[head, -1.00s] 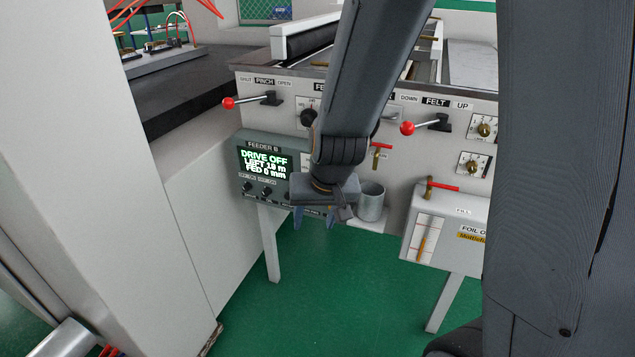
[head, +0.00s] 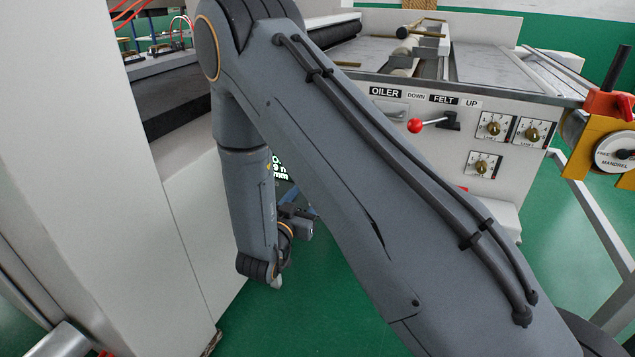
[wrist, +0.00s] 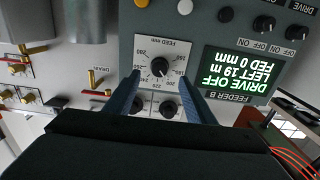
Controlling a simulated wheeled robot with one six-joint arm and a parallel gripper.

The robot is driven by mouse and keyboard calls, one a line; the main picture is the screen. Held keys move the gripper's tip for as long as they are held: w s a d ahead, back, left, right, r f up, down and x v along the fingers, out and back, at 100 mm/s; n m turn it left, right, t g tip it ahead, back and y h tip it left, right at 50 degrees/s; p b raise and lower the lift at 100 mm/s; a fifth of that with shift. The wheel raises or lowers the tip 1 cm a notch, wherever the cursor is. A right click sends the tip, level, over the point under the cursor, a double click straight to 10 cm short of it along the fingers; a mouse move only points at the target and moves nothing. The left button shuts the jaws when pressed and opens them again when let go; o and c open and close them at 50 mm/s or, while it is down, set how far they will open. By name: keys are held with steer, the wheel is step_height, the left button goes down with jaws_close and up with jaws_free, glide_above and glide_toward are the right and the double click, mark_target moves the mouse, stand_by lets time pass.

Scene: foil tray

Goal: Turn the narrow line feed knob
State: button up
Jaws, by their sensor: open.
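In the wrist view a dial marked FEED mm, with a round dark knob (wrist: 159,67) and a white pointer line, is on the grey Feeder B panel (wrist: 215,24). The view is upside down. Two more dark knobs (wrist: 138,106) (wrist: 168,109) on pale plates show below it in the picture. Which dial is the narrow line one cannot be read. My gripper (wrist: 160,76) is open and empty, its blue fingers either side of the FEED mm knob in the picture; contact cannot be told. In the head view my arm hides the dial and most of the gripper.
The Feeder B screen (wrist: 248,75) reads DRIVE OFF, LEFT 19 m, FED 0 mm. Push buttons (wrist: 225,14) sit near it. A red-handled valve (wrist: 97,92) is left of the dial in the wrist view. A red-ball lever (head: 415,125) and several knobs (head: 495,126) are on the machine front.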

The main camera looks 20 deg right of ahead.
steer(key=x, duration=0.7)
steer(key=shift+p, duration=0.3)
steer(key=shift+d, duration=0.1)
steer(key=c, duration=1)
steer(key=shift+c, duration=0.2)
steer(key=shift+n, duration=0.3)
steer(key=shift+n+p, duration=1.2)
steer(key=shift+n, duration=2.3)
